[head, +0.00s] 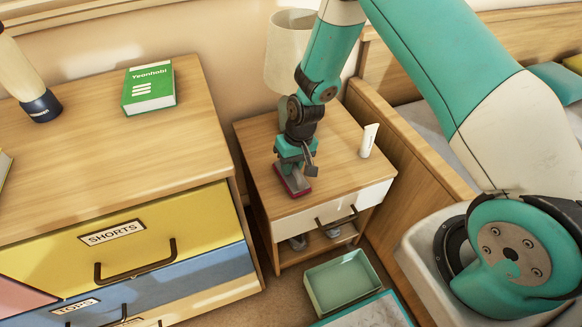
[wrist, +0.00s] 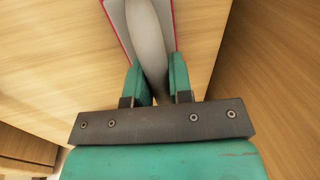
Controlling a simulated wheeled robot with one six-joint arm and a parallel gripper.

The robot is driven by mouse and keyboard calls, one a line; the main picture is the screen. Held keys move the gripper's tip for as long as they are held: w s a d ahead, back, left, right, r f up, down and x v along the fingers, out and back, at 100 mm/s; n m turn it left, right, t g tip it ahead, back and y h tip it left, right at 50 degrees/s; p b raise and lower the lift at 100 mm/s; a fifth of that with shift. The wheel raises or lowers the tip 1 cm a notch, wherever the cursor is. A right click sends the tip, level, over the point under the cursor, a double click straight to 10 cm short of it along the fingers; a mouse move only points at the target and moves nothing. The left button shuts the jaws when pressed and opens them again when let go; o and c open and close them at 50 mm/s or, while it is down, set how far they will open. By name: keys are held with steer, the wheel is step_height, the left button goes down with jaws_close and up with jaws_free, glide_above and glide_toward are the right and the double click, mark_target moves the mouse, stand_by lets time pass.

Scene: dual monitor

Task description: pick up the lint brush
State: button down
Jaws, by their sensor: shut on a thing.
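The lint brush (wrist: 146,38) has a pale grey handle and a flat head edged in red. In the head view it is a small red-edged thing (head: 292,183) on the nightstand top (head: 345,150), near its front left corner. My gripper (head: 292,165) points down over it. In the wrist view the gripper's green fingers (wrist: 157,78) stand on both sides of the grey handle and are shut on it. The brush's far end runs out of the top of the wrist view. I cannot tell whether the brush touches the nightstand.
A white tube (head: 369,140) stands upright on the nightstand to the right, and a lamp (head: 288,50) stands behind my arm. A dresser (head: 110,160) with a green book (head: 149,87) is on the left. A green bin (head: 341,281) is on the floor in front.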

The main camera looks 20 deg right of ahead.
step_height(320, 180, up, 19)
steer(key=p, duration=0.2)
steer(key=shift+r, duration=0.2)
